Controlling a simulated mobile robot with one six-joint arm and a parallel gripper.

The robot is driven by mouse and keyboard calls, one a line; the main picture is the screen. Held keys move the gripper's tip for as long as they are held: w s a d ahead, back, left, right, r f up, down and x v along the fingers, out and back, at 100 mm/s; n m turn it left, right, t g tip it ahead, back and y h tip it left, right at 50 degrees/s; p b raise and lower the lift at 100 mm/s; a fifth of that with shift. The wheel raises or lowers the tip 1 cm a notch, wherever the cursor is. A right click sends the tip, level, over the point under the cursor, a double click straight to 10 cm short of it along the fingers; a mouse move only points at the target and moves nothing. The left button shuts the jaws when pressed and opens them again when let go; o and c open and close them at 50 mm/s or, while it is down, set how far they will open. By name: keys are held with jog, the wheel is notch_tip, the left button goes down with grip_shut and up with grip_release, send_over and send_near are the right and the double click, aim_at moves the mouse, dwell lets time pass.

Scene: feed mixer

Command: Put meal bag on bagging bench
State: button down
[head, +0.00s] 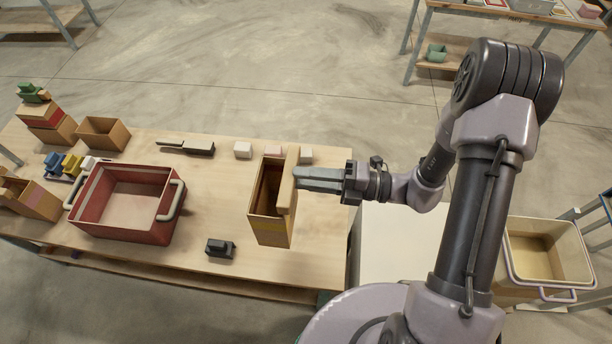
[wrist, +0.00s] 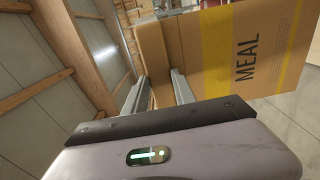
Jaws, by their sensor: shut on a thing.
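The meal bag (head: 269,229) is a tan, box-shaped bag with an open top and a yellow band. In the wrist view the word MEAL shows on the bag (wrist: 275,50). My gripper (head: 298,180) is shut on its right side near the top; in the wrist view my fingers (wrist: 158,90) lie on either side of a tan edge. The bag is upright at the right part of the wooden bench (head: 215,185). I cannot tell whether its base touches the bench top. Nothing in view labels this bench as the bagging bench.
A red tub (head: 108,228) with handles stands left of the bag. A small dark block (head: 220,248), a dark tool (head: 186,147) and white blocks (head: 243,150) lie nearby. Cardboard boxes (head: 103,134) are at the far left. A cream bin (head: 546,250) stands at right.

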aim_at(293, 208)
notch_tip(293, 208, down, 15)
jog(key=b, duration=1.3)
jog(key=shift+a+b, duration=0.1)
jog(key=shift+b, duration=0.2)
notch_tip(293, 208, down, 7)
jog(key=b, duration=0.7)
jog(key=shift+f, duration=0.15)
jog(key=shift+f+b, duration=0.3)
jog(key=shift+f, duration=0.25)
jog(key=c, duration=0.9)
grip_release()
jog(key=shift+c, duration=0.2)
